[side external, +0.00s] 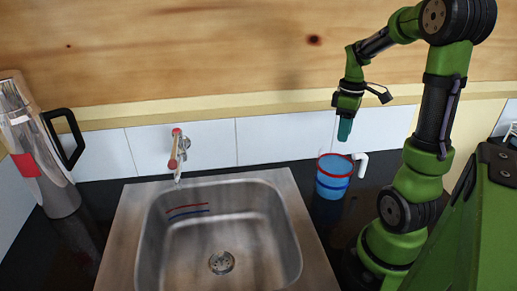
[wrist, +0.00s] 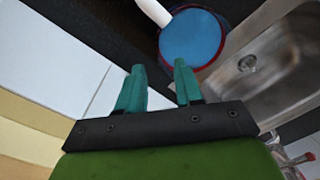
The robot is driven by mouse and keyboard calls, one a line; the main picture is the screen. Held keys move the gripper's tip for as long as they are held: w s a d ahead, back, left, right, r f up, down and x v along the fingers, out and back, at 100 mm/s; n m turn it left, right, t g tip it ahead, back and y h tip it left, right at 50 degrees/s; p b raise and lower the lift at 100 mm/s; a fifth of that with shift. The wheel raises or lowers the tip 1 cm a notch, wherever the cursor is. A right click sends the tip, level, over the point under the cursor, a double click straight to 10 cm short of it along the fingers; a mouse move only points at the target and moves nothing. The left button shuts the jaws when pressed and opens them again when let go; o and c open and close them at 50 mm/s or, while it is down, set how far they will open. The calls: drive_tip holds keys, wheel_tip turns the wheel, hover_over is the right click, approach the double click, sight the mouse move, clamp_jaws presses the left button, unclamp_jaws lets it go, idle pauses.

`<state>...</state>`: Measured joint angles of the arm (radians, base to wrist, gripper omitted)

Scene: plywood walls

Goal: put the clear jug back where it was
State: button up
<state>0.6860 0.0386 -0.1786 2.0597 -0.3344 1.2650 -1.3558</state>
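The jug (side external: 332,184) stands on the dark counter just right of the sink. It shows a red rim, blue bands and a white handle (side external: 361,163) on its right; how clear its walls are is hard to tell. In the wrist view the jug (wrist: 193,38) shows from above as a blue disc with a red edge, just past my fingertips. My gripper (side external: 345,131) hangs above the jug, fingers pointing down. In the wrist view its two teal fingers (wrist: 159,68) are apart with nothing between them.
A steel sink (side external: 120,265) fills the middle, with red and blue lines on its back wall and a drain (side external: 222,262). A red-ended tap (side external: 178,155) is behind it. A metallic pitcher (side external: 40,165) with a black handle stands at the left. A tiled wall (side external: 270,141) runs behind.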

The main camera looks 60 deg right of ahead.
drive_tip(key=shift+r, duration=0.45)
drive_tip(key=w+a+r+m+t, duration=0.1)
drive_tip(key=a+r+m+t, duration=0.1)
drive_tip(key=a, duration=1.1)
drive_tip(key=w+a+r+m+t+y, duration=0.1)
drive_tip(key=a+r+t, duration=0.4)
drive_tip(key=a, duration=0.9)
drive_tip(key=w+m, duration=0.1)
drive_tip(key=m, duration=0.1)
drive_tip(key=shift+r+m+y, duration=0.15)
drive_tip(key=shift+m+y, duration=0.15)
